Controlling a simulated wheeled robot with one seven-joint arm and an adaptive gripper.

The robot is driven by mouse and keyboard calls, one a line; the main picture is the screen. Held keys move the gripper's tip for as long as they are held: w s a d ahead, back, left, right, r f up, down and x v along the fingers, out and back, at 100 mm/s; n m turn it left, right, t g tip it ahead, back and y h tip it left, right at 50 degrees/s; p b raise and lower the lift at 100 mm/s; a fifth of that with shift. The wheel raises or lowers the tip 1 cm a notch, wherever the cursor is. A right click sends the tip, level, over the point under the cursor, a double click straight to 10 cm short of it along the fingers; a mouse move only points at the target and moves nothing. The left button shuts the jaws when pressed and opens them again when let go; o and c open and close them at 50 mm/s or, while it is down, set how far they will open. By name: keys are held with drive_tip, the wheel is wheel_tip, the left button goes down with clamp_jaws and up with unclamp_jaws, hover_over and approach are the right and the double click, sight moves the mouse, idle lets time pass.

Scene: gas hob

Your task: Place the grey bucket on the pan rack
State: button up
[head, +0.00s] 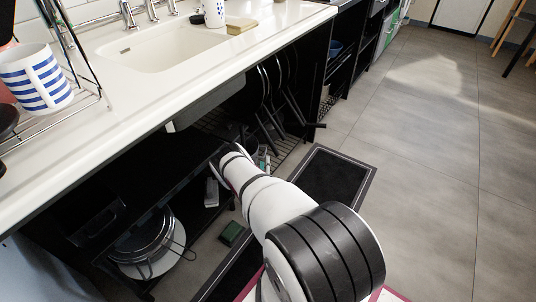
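My arm reaches under the counter, toward the shelves below the sink. My gripper (226,153) is at its far end, dark against the shadow, and its fingers cannot be made out. The pan rack (285,147) is a wire rack under the counter, just beyond and to the right of my gripper. Several dark pans (272,95) stand upright in it, with handles sticking out. I cannot pick out the grey bucket with certainty. A small greyish shape (252,146) shows just past the arm's end, partly hidden by it.
Pots (147,245) stand on the low left shelf. A dark mat (327,180) lies on the floor; the floor at right is clear.

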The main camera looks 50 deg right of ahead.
drive_tip(key=p+v, duration=0.1)
drive_tip(key=v, duration=0.5)
drive_tip(key=shift+p, duration=0.35)
